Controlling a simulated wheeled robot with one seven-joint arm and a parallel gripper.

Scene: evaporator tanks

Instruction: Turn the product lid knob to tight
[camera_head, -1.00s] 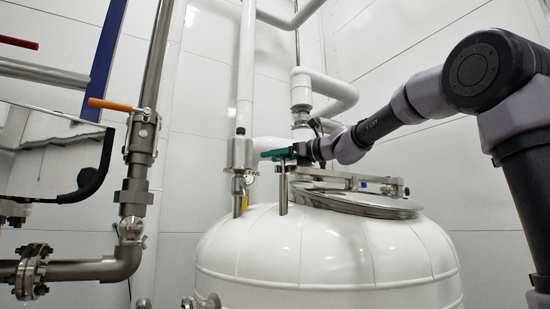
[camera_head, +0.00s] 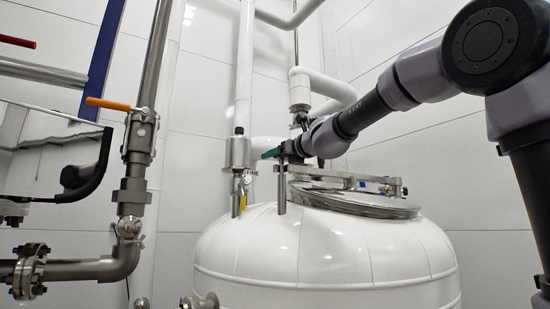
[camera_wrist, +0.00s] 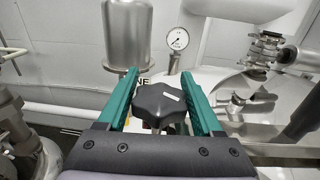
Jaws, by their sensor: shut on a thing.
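The product lid knob (camera_wrist: 160,103) is a black lobed knob with a small white mark on top. In the wrist view it sits between the two green fingers of my gripper (camera_wrist: 162,95), which is shut on it. In the head view my gripper (camera_head: 272,153) is at the left edge of the tank's lid, above an upright metal post (camera_head: 281,190). The knob is hidden by my gripper in that view. The round metal lid (camera_head: 355,200) lies on top of the white tank (camera_head: 325,255), with a flat bar (camera_head: 335,178) across it.
A steel cylinder fitting (camera_head: 238,153) on a white pipe stands just left of my gripper. A pressure gauge (camera_wrist: 177,39) is beyond the knob. A white elbow pipe (camera_head: 325,90) rises behind my wrist. An orange-handled valve (camera_head: 110,104) is farther left.

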